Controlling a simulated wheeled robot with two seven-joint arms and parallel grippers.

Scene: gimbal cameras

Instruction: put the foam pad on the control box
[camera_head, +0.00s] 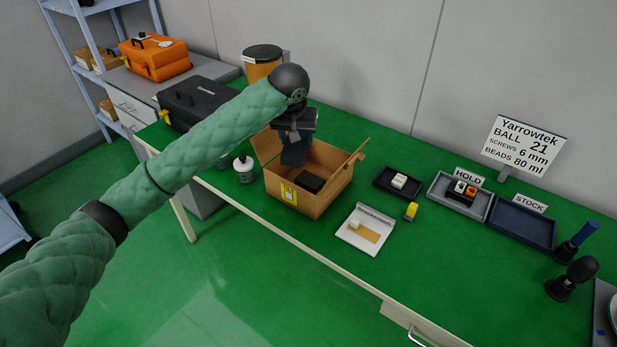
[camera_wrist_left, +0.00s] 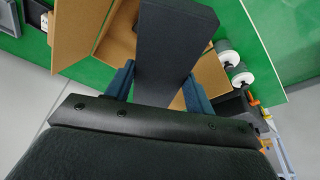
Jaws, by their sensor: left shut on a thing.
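My left gripper (camera_head: 297,133) is shut on the foam pad (camera_head: 293,155), a dark flat slab hanging down over the open cardboard carton (camera_head: 305,203). In the left wrist view the pad (camera_wrist_left: 172,45) sits between the two blue fingers of the gripper (camera_wrist_left: 158,85) and reaches out past them. A black block (camera_head: 310,182) lies inside the carton, below and right of the pad; it looks like the control box. The pad appears apart from it. In the left wrist view the pad hides much of the carton's inside. My right gripper is not in view.
The carton's flaps stand open, with one sticking out at its right (camera_head: 357,157). The green table front is clear.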

